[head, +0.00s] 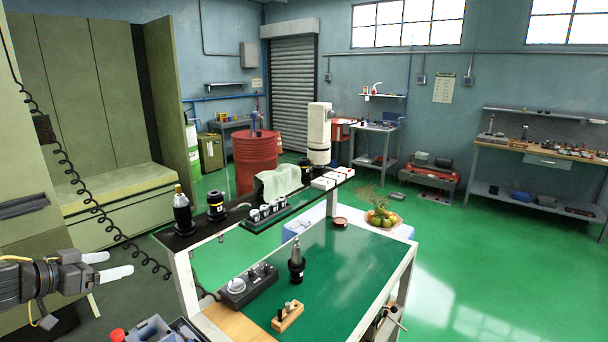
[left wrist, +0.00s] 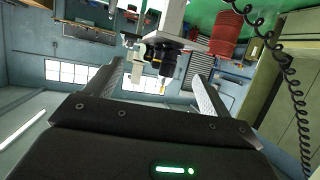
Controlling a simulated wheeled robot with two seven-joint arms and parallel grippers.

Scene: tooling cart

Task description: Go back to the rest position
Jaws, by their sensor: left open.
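My left gripper (head: 108,265) is at the left edge of the head view, left of the cart and apart from it. Its two pale fingers are spread, with nothing between them. In the left wrist view its fingers (left wrist: 160,90) also stand apart and empty, with the cart's shelf and a dark tool holder (left wrist: 168,62) seen beyond them. The tooling cart (head: 335,262) has a green worktop and a black upper shelf. A tool holder (head: 297,262) stands upright on the worktop. My right gripper shows in neither view.
On the upper shelf are a black holder with a yellowish top (head: 183,212), a short black holder (head: 216,207), a rack of holders (head: 268,213) and white boxes (head: 327,181). A grey control box (head: 248,286) and a wooden block (head: 288,316) are on the worktop. A coiled cable (head: 100,205) hangs at left.

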